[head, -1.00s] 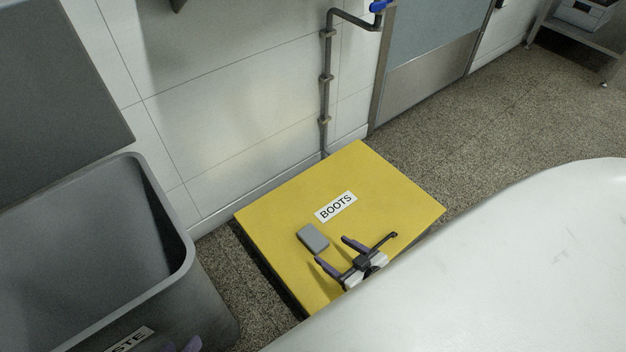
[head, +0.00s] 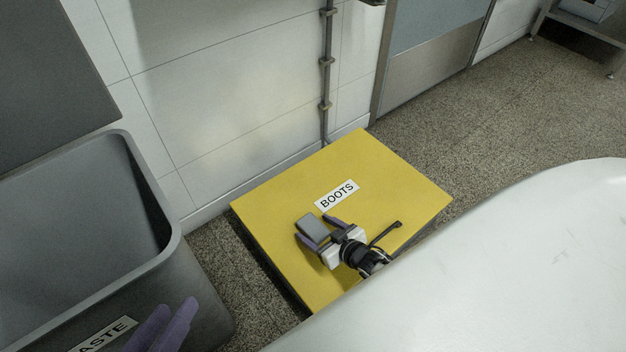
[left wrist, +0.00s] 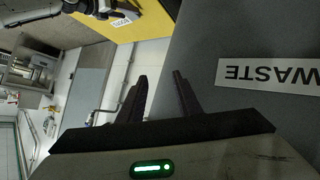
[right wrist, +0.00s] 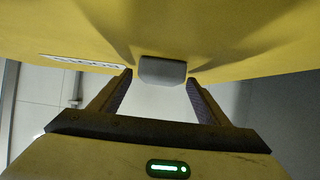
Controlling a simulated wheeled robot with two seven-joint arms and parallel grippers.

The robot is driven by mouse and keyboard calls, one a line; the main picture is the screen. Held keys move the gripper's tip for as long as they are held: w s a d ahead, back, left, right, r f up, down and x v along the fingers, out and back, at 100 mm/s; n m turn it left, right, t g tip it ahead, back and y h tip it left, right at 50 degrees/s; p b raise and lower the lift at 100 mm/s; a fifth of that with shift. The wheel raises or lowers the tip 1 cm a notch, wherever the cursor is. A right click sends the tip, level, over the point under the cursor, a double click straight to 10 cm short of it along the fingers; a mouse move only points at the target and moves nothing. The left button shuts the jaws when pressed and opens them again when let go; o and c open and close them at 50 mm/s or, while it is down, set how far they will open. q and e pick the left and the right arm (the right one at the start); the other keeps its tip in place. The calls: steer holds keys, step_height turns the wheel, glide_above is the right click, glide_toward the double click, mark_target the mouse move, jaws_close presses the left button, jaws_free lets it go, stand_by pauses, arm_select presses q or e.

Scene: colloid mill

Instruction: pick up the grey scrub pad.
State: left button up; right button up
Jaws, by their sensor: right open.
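The grey scrub pad (head: 312,228) lies on the yellow top of the BOOTS box (head: 390,181). My right gripper (head: 321,232) is open at the pad, with its purple fingers at either side of it. In the right wrist view the pad (right wrist: 162,71) sits between and just beyond the open fingertips (right wrist: 159,75); whether they touch it I cannot tell. My left gripper (head: 172,322) is near the waste bin at the lower left. In the left wrist view its fingers (left wrist: 160,80) are apart with nothing between them.
The grey waste bin (head: 205,310) stands left of the box. A white tiled wall (head: 235,95) with a vertical pipe (head: 326,70) is behind it. A large white rounded surface (head: 520,265) fills the lower right. Speckled floor (head: 480,140) is clear behind the box.

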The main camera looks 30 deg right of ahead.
steer(key=c, duration=1.2)
steer(key=shift+o, duration=0.2)
steer(key=shift+r, duration=0.1)
